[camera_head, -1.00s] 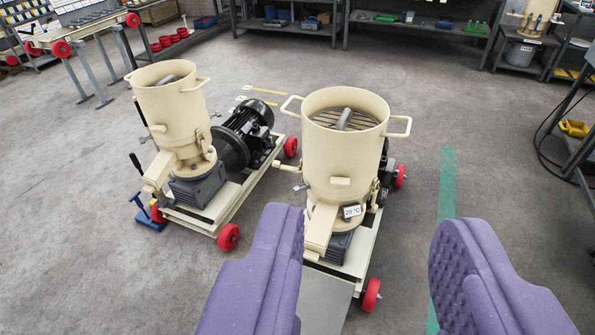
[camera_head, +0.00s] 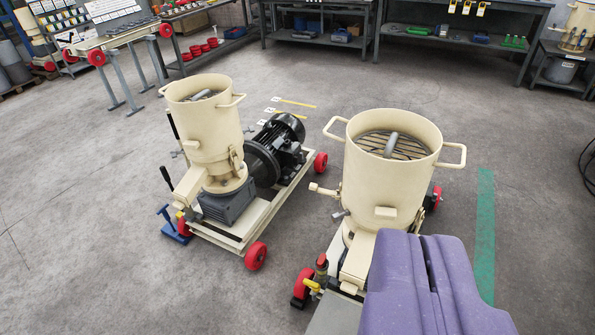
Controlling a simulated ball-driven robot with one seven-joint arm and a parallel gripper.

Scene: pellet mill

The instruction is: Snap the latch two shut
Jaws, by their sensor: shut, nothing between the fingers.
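Two cream pellet mills stand on wheeled frames, one at the left (camera_head: 208,130) and a nearer one at the right (camera_head: 385,180). I cannot tell which fitting is latch two. A cream-tipped lever (camera_head: 325,190) and a grey knob (camera_head: 341,215) stick out from the left side of the right mill. A latch-like fitting (camera_head: 236,160) sits on the left mill's hopper. My purple gripper (camera_head: 428,245) is shut and empty, its fingers together in front of the right mill's lower part. It hides the lower right side of that mill, including any latch there.
A black motor (camera_head: 277,150) sits on the left mill's frame. Red wheels (camera_head: 256,255) and a blue foot clamp (camera_head: 174,226) stand at floor level. Benches (camera_head: 330,40) line the back. Open grey floor lies to the left, and a green floor stripe (camera_head: 485,235) to the right.

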